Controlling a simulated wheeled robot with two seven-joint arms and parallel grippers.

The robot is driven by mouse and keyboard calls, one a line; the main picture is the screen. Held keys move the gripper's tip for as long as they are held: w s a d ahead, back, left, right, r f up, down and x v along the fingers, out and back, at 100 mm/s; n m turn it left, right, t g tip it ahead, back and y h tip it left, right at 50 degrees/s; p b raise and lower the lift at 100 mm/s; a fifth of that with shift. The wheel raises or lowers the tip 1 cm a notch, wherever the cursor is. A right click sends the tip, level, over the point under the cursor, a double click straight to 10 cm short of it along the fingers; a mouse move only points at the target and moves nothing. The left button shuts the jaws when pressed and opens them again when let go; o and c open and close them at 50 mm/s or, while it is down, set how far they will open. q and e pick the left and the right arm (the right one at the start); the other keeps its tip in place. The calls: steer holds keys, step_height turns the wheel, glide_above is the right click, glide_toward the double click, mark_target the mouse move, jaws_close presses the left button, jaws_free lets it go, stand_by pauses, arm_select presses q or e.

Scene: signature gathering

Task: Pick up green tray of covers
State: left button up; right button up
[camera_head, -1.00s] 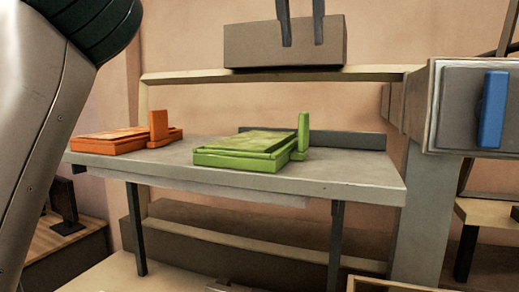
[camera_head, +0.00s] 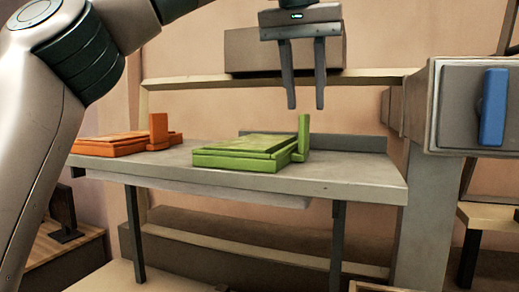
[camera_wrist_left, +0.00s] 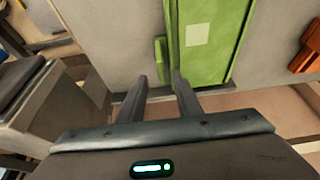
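The green tray (camera_head: 240,160) lies flat on the grey table, with an upright green tab (camera_head: 304,134) at its right end. My left gripper (camera_head: 306,106) points down just above that tab, its two fingers apart and nothing between them. In the left wrist view the open fingers (camera_wrist_left: 157,80) are near the end of the green tray (camera_wrist_left: 212,40), with the tab (camera_wrist_left: 160,60) just beyond the gap between them. The gripper looks apart from the tab. My right gripper is not in view.
An orange tray (camera_head: 120,143) lies left of the green one on the grey table (camera_head: 340,180). A low dark ledge (camera_head: 350,142) runs along the table's back right. A brown box (camera_head: 245,50) sits on a shelf behind. A grey unit with a blue handle (camera_head: 492,108) stands at the right.

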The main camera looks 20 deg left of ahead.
mark_target(304, 119)
arm_select(q)
steer(key=shift+s+a+p+x, duration=0.15)
steer(key=shift+p+x, duration=0.25)
steer(key=shift+x, duration=0.6)
steer(key=shift+s+a+p+x, duration=0.15)
steer(key=shift+p+x, duration=0.2)
steer(key=shift+x, duration=1.45)
steer(key=shift+d, duration=0.15)
steer(key=shift+s, duration=0.1)
jaws_close()
steer(key=shift+r, duration=0.1)
